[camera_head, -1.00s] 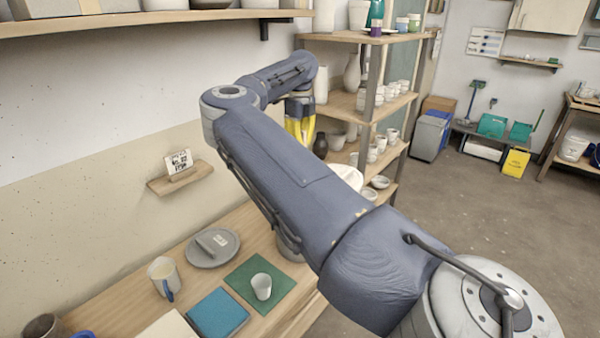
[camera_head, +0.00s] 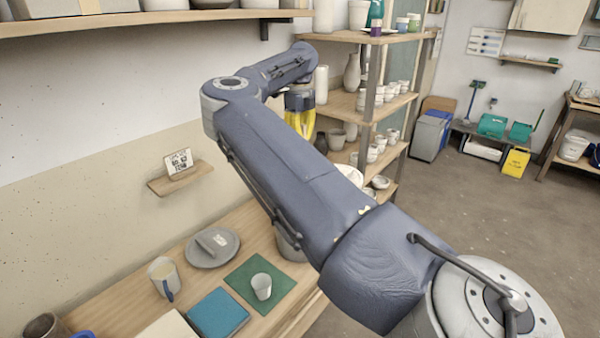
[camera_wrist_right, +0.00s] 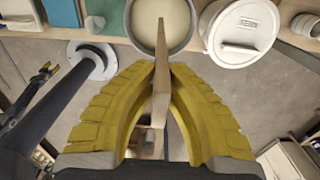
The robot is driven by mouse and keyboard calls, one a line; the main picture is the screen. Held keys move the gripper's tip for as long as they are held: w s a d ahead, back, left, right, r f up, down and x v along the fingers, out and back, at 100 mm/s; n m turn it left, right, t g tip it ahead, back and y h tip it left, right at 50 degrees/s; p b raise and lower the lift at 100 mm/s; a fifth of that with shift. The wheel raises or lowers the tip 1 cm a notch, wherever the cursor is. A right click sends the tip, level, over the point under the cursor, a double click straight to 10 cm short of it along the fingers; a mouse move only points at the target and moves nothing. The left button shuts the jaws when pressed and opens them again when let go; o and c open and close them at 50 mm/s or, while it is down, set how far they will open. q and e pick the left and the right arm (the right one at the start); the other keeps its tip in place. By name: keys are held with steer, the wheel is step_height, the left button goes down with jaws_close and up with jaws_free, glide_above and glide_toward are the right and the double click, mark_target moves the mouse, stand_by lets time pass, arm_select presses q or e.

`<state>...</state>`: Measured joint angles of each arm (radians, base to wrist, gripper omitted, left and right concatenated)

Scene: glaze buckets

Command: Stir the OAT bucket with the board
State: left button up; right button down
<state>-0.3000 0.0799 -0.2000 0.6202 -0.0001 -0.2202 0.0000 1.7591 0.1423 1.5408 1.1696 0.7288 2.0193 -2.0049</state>
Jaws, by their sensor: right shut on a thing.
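My right gripper (camera_head: 301,122) shows only in part in the head view, behind its own arm. In the right wrist view its yellow fingers (camera_wrist_right: 161,72) are shut on a tan board (camera_wrist_right: 161,85), seen nearly edge-on. The board's far end overlaps an open round bucket (camera_wrist_right: 134,40) with pale contents at the top of that view. I cannot tell whether the tip is inside or above it. A white lidded bucket (camera_wrist_right: 246,30) stands to its right; its label is too small to read. I cannot make out which bucket is OAT.
The wooden bench (camera_head: 120,290) holds a mug (camera_head: 163,277), a cup (camera_head: 261,286) on a green mat, a blue pad (camera_head: 218,314) and a grey disc (camera_head: 212,250). Pottery shelves (camera_head: 350,103) stand behind the gripper. The floor (camera_head: 480,210) at right is clear.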

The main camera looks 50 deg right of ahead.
mark_target(301, 124)
steer(key=shift+r, duration=2.5)
steer(key=shift+s+d, duration=0.1)
